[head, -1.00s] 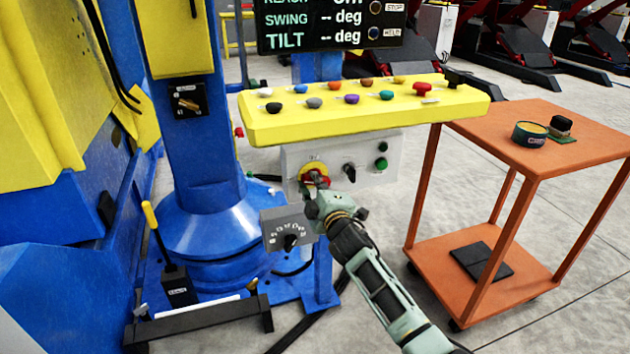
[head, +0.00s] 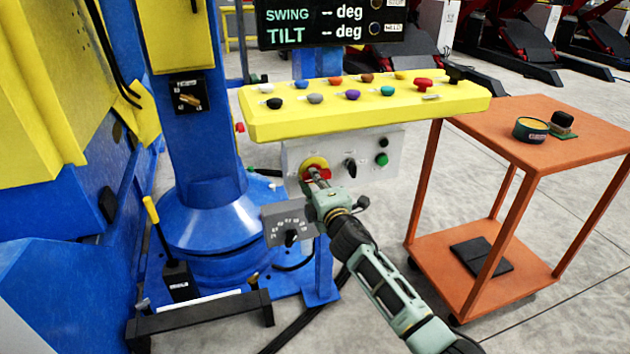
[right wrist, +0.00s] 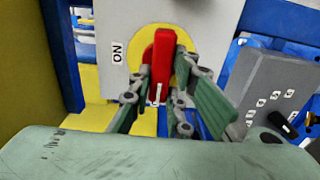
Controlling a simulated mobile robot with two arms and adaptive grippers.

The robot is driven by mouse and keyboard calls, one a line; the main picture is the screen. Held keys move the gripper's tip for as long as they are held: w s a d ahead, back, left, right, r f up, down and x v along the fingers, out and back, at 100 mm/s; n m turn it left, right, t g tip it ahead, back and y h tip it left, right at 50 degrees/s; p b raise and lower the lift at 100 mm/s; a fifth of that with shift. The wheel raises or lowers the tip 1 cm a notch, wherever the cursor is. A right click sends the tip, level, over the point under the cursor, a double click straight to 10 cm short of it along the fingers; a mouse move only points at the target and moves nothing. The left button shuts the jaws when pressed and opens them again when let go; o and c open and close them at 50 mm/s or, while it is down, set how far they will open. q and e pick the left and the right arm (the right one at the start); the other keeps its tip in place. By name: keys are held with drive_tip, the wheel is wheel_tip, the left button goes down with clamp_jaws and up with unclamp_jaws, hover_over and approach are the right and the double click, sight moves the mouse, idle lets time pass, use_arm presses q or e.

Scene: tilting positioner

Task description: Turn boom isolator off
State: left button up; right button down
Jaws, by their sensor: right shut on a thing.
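A red rotary handle (right wrist: 163,62) on a yellow disc (right wrist: 182,66) is the isolator switch, on the front of a light grey box (head: 300,151) under the yellow console. In the right wrist view the handle runs upright in the picture, with an "ON" label (right wrist: 118,52) left of the disc. My right gripper (head: 318,178) is at the handle, fingers on either side of it and shut on it. The fingers (right wrist: 162,98) also show in the right wrist view and cover part of the disc. Other labels around it are hidden or unreadable. My left gripper is not in view.
A black selector (head: 350,167) and green button (head: 382,159) sit right of the handle. A grey dial box (head: 288,223) stands close below left. The yellow console (head: 400,112) overhangs above. An orange cart (head: 585,148) stands at right; another rotary switch (head: 189,100) is on the blue column.

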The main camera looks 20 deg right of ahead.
drive_tip(key=c, duration=1.6)
unclamp_jaws()
drive_tip(key=shift+c, duration=0.2)
drive_tip(key=s, duration=1.2)
drive_tip(key=shift+d, duration=0.2)
